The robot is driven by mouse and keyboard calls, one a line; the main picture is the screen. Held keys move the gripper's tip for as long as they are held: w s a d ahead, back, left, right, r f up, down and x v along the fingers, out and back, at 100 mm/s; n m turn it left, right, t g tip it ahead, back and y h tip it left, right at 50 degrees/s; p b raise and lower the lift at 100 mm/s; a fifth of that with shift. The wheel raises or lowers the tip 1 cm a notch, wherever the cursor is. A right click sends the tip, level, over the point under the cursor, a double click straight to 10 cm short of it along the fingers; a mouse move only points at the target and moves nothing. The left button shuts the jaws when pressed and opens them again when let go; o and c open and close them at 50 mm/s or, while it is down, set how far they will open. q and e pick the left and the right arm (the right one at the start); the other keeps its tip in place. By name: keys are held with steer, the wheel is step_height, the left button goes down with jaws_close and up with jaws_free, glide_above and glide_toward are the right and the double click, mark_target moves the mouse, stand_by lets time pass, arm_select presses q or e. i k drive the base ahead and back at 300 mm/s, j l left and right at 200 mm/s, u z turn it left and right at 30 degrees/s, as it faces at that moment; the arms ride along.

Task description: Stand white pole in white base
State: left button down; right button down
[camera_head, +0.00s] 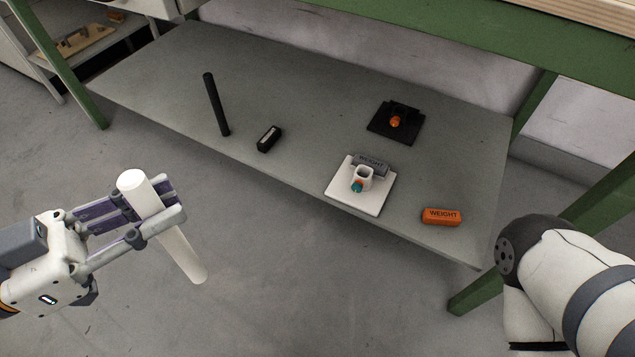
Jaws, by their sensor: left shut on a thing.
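The white pole (181,250) is in my left gripper (158,210), whose fingers are shut around its upper part. The pole is tilted, its lower end leaning to the right, and it is held in front of the shelf, over the floor. The white base (376,199) is a square plate on the grey shelf, right of centre near the front edge. A white socket (363,174) with a teal knob (357,186) stands on it. The pole is apart from the base, to its left. My right gripper is not in view; only my right arm shows at lower right.
A grey weight (371,163) sits at the back of the white base. An orange weight (441,216) lies to its right. A black base (381,127) with an orange knob, a black pole (215,104) and a black block (269,138) are on the shelf (300,90). Green legs (480,291) frame it.

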mark_target(362, 183)
steer(key=k+l+u, duration=0.1)
steer(key=l, duration=0.45)
steer(key=k+l+u, duration=0.1)
steer(key=l, duration=0.45)
steer(key=i+l+u, duration=0.15)
steer(key=l, duration=0.3)
steer(key=l+u, duration=0.15)
steer(key=l, duration=0.35)
steer(key=i+l, duration=0.15)
steer(key=i, duration=0.15)
steer(key=u, duration=0.05)
